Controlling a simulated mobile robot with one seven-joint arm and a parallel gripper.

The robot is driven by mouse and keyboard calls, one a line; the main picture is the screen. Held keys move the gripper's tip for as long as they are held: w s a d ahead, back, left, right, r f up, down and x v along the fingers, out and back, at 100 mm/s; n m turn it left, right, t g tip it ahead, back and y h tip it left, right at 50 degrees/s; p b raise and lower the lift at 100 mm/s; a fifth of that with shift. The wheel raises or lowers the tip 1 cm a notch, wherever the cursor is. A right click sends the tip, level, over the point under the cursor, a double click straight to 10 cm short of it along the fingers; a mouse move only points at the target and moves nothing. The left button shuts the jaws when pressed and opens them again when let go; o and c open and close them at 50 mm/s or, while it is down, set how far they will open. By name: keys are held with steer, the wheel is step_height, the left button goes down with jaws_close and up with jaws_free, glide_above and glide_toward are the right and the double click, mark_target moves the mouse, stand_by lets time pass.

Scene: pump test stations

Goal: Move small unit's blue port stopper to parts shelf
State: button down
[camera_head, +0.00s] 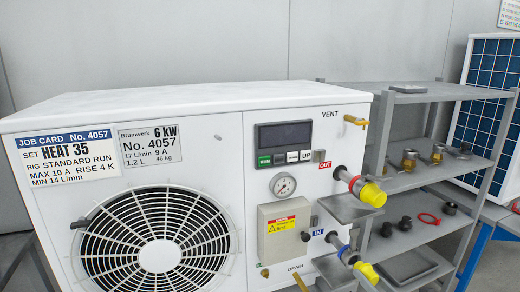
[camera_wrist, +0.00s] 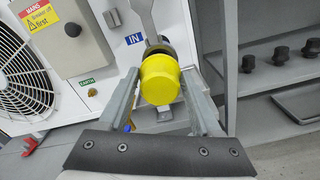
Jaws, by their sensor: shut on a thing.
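The white small unit (camera_head: 190,130) has a port labelled IN in blue (camera_head: 320,226) and one labelled OUT in red (camera_head: 326,165). A yellow stopper (camera_head: 367,273) is at the end of the IN pipe, with a dark ring behind it. In the wrist view this stopper (camera_wrist: 160,78) sits between the fingers of my gripper (camera_wrist: 161,88), which is shut on it. It looks in line with the pipe; I cannot tell whether it is loose. Another yellow stopper (camera_head: 372,194) is on the OUT pipe. My gripper does not clearly show in the head view.
Grey parts shelves (camera_head: 432,95) stand right of the unit. They hold brass fittings (camera_head: 409,160), dark fittings (camera_head: 405,224), a red ring (camera_head: 429,219) and a grey tray (camera_head: 415,266). A grey plate (camera_head: 345,208) juts out below OUT. A gauge (camera_head: 283,185) is on the unit's front.

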steer(key=shift+p+v, duration=0.65)
steer(key=shift+v, duration=0.8)
steer(key=shift+a, duration=0.1)
